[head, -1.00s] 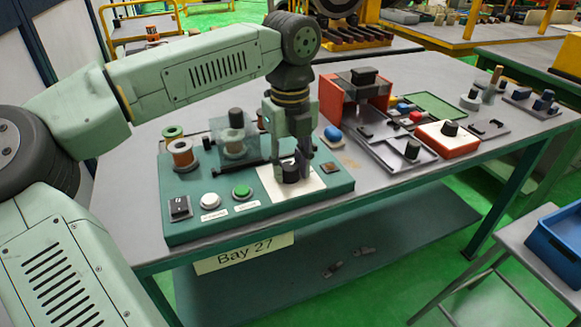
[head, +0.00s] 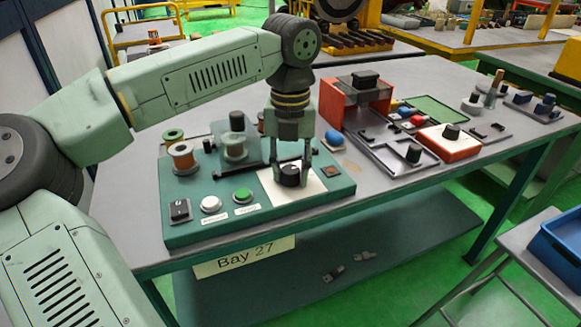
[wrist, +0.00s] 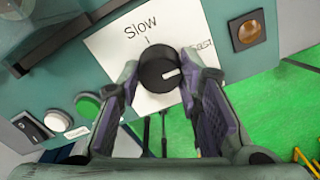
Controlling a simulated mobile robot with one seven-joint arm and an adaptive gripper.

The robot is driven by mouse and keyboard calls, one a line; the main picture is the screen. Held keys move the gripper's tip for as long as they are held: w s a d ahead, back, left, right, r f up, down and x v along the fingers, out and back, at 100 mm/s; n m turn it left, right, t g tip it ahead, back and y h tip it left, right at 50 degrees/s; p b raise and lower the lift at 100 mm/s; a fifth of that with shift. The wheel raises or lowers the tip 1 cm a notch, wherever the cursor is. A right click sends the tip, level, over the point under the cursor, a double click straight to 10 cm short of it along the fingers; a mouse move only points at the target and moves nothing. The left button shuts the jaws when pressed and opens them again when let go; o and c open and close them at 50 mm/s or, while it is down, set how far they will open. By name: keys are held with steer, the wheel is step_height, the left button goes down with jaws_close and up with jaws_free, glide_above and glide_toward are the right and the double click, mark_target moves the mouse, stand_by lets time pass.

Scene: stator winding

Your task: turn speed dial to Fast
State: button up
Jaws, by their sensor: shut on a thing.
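The speed dial (wrist: 158,74) is a round black knob on a white card (wrist: 110,45) printed "Slow" at the top and a partly covered "Fast" label (wrist: 202,47) at the right. Its white pointer line points right and slightly up, towards the "Fast" side. My gripper (wrist: 163,68) is shut on the dial, with one finger on each side. In the head view my gripper (head: 292,165) points down over the dial (head: 291,176), and its fingers straddle it. The right finger hides part of the "Fast" label.
The green panel (head: 215,228) also carries a green button (head: 243,194), a white button (head: 211,204), a black switch (head: 180,210) and a copper spool (head: 182,157). A red stand (head: 331,103) and grey tray (head: 385,150) stand to the right.

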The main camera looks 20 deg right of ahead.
mark_target(291, 170)
stand_by(0.3)
steer(key=o, duration=1.1)
steer(key=shift+o, duration=0.2)
steer(key=shift+r, duration=0.15)
step_height(291, 170, up, 12)
